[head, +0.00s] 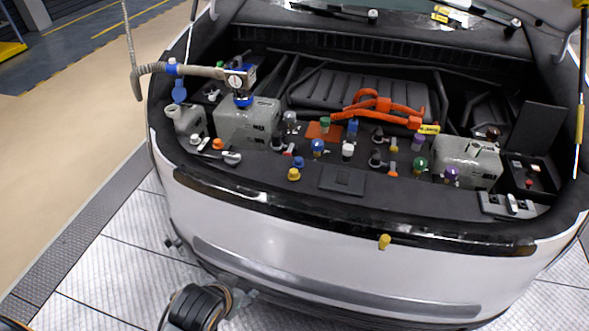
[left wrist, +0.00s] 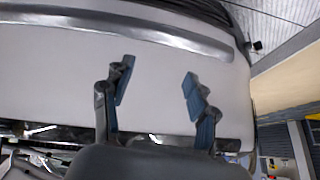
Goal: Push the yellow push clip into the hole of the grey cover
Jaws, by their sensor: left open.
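Another yellow piece with a round cap (head: 294,174) stands on the dark panel behind that edge. I cannot tell which is the push clip. A dark grey flat plate with a square middle (head: 343,181) lies on the panel, right of the capped piece; it may be the cover, and no hole is clear. My left gripper (head: 247,293) is low in front of the bumper, away from these pieces. In the left wrist view its fingers (left wrist: 158,76) are open and empty. My right gripper is not in view.
Several coloured caps stand on the panel around a blue cap (head: 317,147). Pale tanks (head: 247,122) (head: 467,163) stand left and right. Orange cables (head: 382,105) lie behind. A filling nozzle (head: 237,78) with a hose is over the left tank. The bumper (head: 270,235) is close ahead.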

